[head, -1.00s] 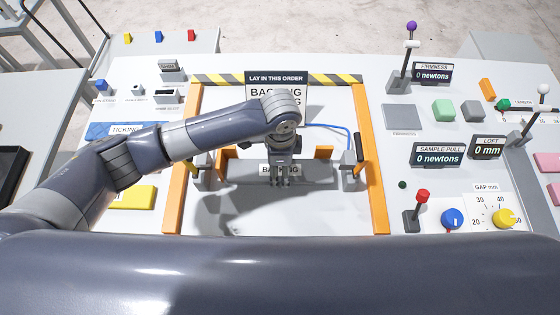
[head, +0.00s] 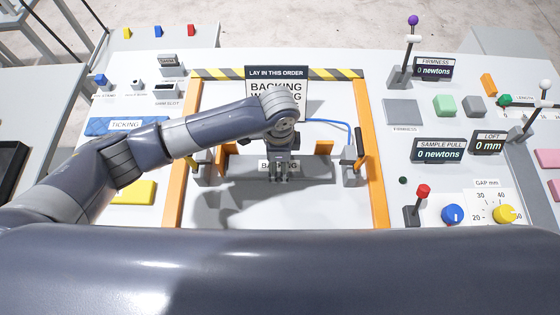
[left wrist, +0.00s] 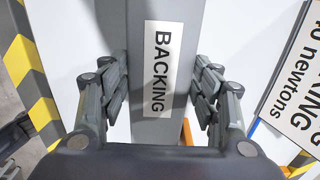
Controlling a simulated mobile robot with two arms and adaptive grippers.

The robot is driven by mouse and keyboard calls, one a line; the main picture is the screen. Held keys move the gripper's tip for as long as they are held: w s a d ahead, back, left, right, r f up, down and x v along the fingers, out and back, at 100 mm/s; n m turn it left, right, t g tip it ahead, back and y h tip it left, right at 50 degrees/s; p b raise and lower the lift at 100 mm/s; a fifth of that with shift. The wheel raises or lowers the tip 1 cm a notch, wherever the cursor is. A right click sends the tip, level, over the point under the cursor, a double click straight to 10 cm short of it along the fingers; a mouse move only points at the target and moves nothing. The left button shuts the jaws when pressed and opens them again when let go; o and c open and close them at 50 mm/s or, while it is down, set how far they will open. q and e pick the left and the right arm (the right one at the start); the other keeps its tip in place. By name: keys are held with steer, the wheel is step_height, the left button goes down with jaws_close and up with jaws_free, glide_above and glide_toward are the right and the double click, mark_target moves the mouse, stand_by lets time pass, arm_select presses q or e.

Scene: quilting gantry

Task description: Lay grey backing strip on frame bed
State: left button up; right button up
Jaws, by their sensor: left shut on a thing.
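The grey backing strip (head: 310,172) lies crosswise over the white frame bed (head: 320,213), between the two orange side rails. Its white BACKING label faces up and also shows in the left wrist view (left wrist: 160,68). My left gripper (head: 279,178) points down at the strip's middle. It is shut on the strip, with fingers on both sides of it in the left wrist view (left wrist: 162,92). I cannot tell whether the strip touches the bed. My right gripper is not in view.
A sign reading LAY IN THIS ORDER (head: 277,73) stands at the back by a yellow-black striped bar. Grey clamps (head: 352,172) stand near both rails. A blue TICKING piece (head: 105,127) and yellow block (head: 135,192) lie left; levers and knobs stand right.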

arm_select(q)
steer(key=shift+w+a, duration=0.45)
steer(key=shift+a, duration=0.1)
steer(key=o, duration=1.1)
step_height(320, 180, up, 12)
steer(key=shift+f, duration=0.1)
